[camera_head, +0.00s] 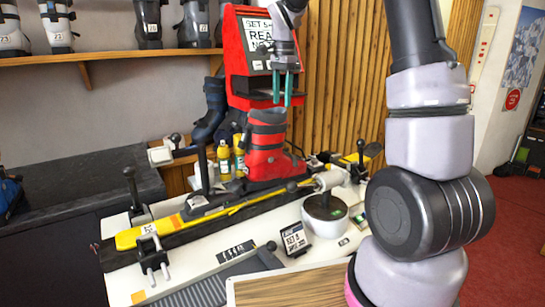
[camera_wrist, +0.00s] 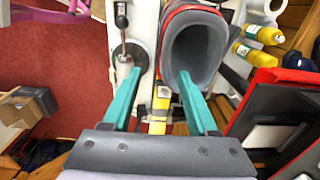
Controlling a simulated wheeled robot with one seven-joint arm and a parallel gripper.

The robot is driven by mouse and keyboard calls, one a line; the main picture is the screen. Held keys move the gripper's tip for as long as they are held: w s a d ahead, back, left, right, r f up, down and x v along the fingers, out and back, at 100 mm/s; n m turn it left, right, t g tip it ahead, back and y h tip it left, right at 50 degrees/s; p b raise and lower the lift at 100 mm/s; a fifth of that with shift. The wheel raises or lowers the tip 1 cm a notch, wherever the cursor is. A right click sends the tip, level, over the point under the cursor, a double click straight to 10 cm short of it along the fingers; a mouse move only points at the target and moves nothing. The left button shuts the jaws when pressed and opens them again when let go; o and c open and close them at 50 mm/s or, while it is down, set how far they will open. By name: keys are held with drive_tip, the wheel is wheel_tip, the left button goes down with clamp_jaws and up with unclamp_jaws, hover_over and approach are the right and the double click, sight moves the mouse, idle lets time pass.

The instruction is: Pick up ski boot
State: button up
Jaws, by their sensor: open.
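A red and dark grey ski boot (camera_head: 266,150) stands upright on the white bench, by the yellow ski (camera_head: 245,207). In the wrist view the boot's open top (camera_wrist: 196,48) is seen from above, with a grey lining and red shell. My gripper (camera_head: 281,98) hangs just above the boot in the head view. Its two teal fingers (camera_wrist: 153,88) are spread apart and nothing is between them that I can tell is held. The right finger overlaps the boot's opening in the wrist view; I cannot tell whether it touches the boot.
A red machine (camera_head: 250,55) with a sign stands behind the boot. Yellow bottles (camera_head: 224,157) stand to its left. Clamps (camera_head: 152,253) and a small sign (camera_head: 296,240) are at the bench front. A shelf (camera_head: 105,56) with several boots is at upper left.

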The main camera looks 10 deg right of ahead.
drive_tip(key=shift+w+f, duration=0.25)
drive_tip(key=shift+f, duration=0.2)
hover_over(279, 146)
drive_tip(key=w, duration=0.1)
wheel_tip(279, 146, down, 10)
drive_tip(key=shift+f, duration=0.2)
clamp_jaws()
drive_tip(key=shift+r, duration=0.1)
idle(1.0)
